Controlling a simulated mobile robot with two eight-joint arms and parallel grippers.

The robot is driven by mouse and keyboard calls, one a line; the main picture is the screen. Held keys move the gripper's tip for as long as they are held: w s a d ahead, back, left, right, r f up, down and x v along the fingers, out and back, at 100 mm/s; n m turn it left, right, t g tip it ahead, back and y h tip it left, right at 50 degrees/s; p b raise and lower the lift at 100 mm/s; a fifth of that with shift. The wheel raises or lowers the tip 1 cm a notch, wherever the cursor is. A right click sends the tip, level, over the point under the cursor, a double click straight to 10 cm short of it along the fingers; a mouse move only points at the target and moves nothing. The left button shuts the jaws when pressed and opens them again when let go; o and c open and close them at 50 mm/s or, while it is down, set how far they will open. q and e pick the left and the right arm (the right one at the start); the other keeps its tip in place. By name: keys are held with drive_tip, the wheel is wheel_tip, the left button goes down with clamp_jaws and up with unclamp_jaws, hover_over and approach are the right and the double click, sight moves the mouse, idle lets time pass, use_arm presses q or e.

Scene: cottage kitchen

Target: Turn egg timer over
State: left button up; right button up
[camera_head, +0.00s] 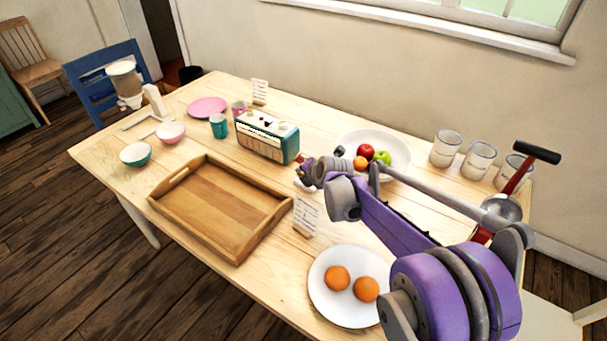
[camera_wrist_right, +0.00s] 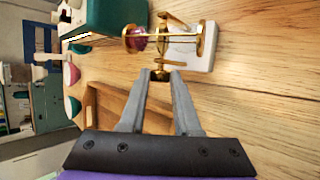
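The egg timer (camera_wrist_right: 188,38) is a small brass-framed glass on a white base (camera_wrist_right: 203,56), with pink sand at the end away from the base. In the head view it is mostly hidden behind my right gripper (camera_head: 308,172), beside the radio. In the right wrist view, the fingertips of my right gripper (camera_wrist_right: 162,76) are on either side of a brass knob (camera_wrist_right: 160,68) on the timer's near side. The gap between the fingers is narrow; I cannot tell whether they press on the knob. My left gripper is not in view.
A teal radio (camera_head: 267,137) stands close to the timer. A wooden tray (camera_head: 222,252), a small card (camera_head: 306,216), a fruit bowl (camera_head: 398,152) and a plate of oranges (camera_head: 340,312) surround it.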

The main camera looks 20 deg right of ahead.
drive_tip(key=o, duration=0.4)
drive_tip(key=p+v, duration=0.1)
drive_tip(key=v, duration=0.9)
drive_tip(key=shift+s+r, duration=0.3)
